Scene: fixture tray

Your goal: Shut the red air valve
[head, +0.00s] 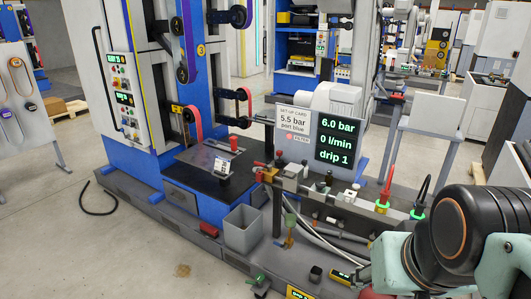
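A small red-handled valve (259,172) sits at the left end of the grey air manifold (335,207), beside a yellowish fitting; I take it to be the red air valve. It is too small to tell which way its handle is turned. A dark display (338,139) above the manifold reads 6.0 bar, 0 l/min and drip 1. My arm fills the lower right corner, to the right of and in front of the manifold. The fingers of my gripper do not show clearly in the head view.
A set-up card (294,123) reads 5.5 bar, port blue. A grey open bin (243,231) stands left of the manifold. Red (383,204) and green-ringed (418,212) plugs stand at its right end. Hoses hang below. The floor at left is mostly clear.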

